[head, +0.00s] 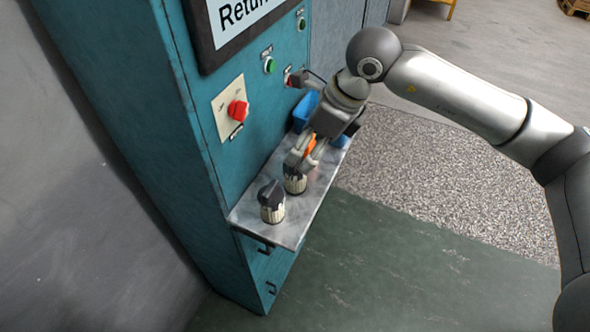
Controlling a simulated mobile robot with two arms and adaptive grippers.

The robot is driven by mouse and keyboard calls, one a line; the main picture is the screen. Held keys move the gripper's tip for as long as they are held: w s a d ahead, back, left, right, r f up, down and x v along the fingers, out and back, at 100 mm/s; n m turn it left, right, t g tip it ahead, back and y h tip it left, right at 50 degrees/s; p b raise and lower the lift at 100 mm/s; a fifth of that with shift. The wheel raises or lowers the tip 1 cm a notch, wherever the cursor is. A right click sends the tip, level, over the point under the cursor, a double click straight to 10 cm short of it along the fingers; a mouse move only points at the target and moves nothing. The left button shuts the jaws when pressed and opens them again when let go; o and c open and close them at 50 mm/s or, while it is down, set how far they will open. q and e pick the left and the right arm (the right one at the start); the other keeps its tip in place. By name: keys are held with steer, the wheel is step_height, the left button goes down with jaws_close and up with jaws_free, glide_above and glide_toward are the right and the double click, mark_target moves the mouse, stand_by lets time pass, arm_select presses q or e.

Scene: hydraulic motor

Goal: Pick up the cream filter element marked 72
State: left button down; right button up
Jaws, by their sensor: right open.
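Two cream ribbed filter elements with dark tops stand upright on the metal shelf (250,219). The nearer filter element (272,208) is at the shelf's front end. The farther filter element (295,184) is just behind it, to the right. No number can be read on either, so I cannot tell which is marked 72. My right gripper (301,164) is open and points down at the farther filter element, with its fingers at or just above the dark top. The fingers partly hide that top, and I cannot tell whether they touch it. My left gripper is not in view.
A blue bin (304,111) and a small orange thing (309,147) are partly hidden behind my right gripper. The teal cabinet (180,150) rises along the shelf's left side, with a red rotary switch (238,111) and a green button (270,66). Open floor lies to the right.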

mark_target(295, 173)
steer(key=shift+p+x, duration=0.55)
steer(key=shift+x, duration=0.35)
steer(key=p+x, duration=0.2)
steer(key=x, duration=0.1)
steer(key=shift+w+f, duration=0.15)
steer(key=shift+w, duration=0.25)
steer(key=shift+w+a+f, duration=0.1)
steer(key=shift+a+f, duration=0.1)
steer(key=shift+f, duration=0.3)
steer(key=c, duration=1.4)
